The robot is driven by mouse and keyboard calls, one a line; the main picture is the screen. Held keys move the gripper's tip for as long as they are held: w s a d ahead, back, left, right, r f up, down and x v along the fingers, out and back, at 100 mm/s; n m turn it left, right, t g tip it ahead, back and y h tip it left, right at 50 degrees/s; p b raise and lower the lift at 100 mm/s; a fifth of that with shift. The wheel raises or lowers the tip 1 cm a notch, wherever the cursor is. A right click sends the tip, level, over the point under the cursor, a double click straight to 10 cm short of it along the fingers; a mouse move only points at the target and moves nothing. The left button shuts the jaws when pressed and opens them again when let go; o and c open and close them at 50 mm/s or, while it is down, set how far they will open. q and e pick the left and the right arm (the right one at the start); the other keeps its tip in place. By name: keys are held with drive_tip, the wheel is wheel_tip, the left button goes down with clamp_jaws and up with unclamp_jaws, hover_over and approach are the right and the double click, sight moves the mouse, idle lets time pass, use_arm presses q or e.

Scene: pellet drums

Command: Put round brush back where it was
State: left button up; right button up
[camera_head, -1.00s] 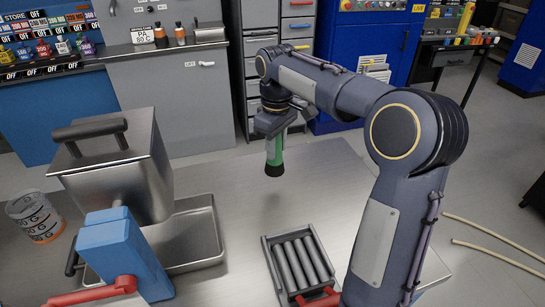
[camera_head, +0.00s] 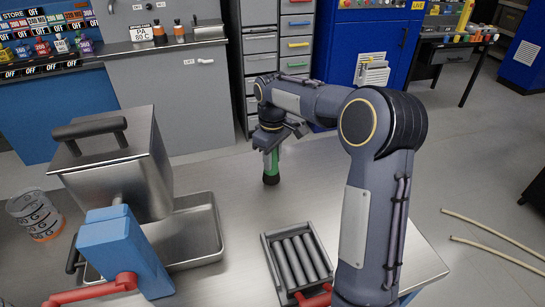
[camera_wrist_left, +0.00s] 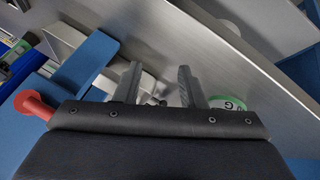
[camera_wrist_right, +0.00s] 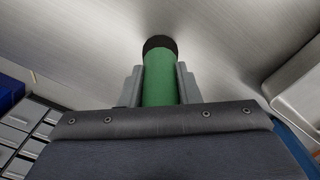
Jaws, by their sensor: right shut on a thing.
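The round brush (camera_head: 271,168) has a green body and a black round end pointing down. My right gripper (camera_head: 270,146) is shut on its upper part and holds it upright at the back of the steel table. The black end is at or very close to the tabletop; I cannot tell whether it touches. In the right wrist view the green body (camera_wrist_right: 159,80) sits between the two fingers. My left gripper (camera_wrist_left: 158,78) shows only in its own wrist view, with its fingers apart and nothing clearly between them.
On the steel table (camera_head: 235,225) are a roller tray (camera_head: 268,262), a shallow metal pan (camera_head: 212,228), a steel hopper (camera_head: 120,178) with a blue block (camera_head: 122,250), and a clear marked cup (camera_head: 36,215). The table around the brush is clear.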

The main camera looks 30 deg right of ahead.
drive_tip(key=o, duration=1)
drive_tip(key=shift+f, duration=0.1)
drive_tip(key=shift+c, duration=0.2)
